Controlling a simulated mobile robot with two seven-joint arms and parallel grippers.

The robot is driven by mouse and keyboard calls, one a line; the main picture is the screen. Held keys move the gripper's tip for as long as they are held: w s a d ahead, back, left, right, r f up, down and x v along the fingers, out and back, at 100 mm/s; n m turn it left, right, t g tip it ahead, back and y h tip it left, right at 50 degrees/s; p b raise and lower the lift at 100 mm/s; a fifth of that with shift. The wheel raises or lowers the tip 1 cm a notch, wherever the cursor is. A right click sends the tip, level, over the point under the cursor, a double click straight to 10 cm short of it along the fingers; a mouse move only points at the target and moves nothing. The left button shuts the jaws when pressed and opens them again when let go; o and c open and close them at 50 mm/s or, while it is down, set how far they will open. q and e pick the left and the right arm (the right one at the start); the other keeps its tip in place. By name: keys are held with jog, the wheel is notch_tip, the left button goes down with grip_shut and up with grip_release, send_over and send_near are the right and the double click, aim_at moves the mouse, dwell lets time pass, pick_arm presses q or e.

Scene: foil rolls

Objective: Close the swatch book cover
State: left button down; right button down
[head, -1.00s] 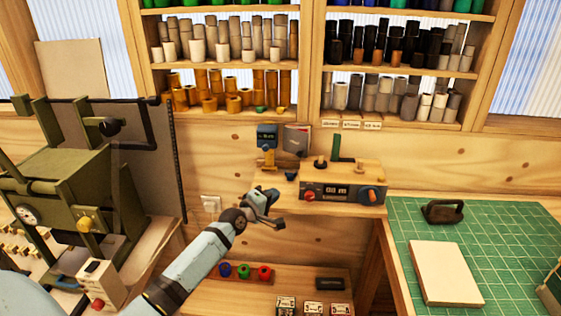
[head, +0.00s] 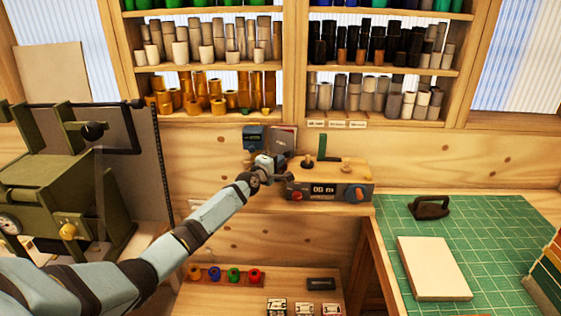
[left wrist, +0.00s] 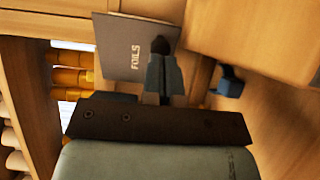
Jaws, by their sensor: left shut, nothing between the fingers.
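A grey booklet cover lettered FOILS, which looks like the swatch book (left wrist: 122,42), stands out in the left wrist view. In the head view the grey booklet (head: 284,138) leans upright by the wall at the back of the bench, its lower part hidden behind my left gripper. My left gripper (head: 280,164) is shut and empty, just in front of the booklet. In the left wrist view its fingertips (left wrist: 161,46) overlap the cover's edge; I cannot tell whether they touch it. My right gripper is not in view.
A control box (head: 330,186) with knobs stands right of my left gripper. A blue device (head: 254,137) is left of the booklet. A green mat (head: 490,240) bears a pale board (head: 433,268) and a dark iron-like tool (head: 429,207). Shelves of rolls rise behind.

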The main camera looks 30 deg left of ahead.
pick_arm(q)
jog(key=shift+w, duration=0.65)
jog(key=shift+w+d+b, duration=0.35)
jog(key=shift+w+b, duration=0.2)
jog(key=shift+s, duration=0.15)
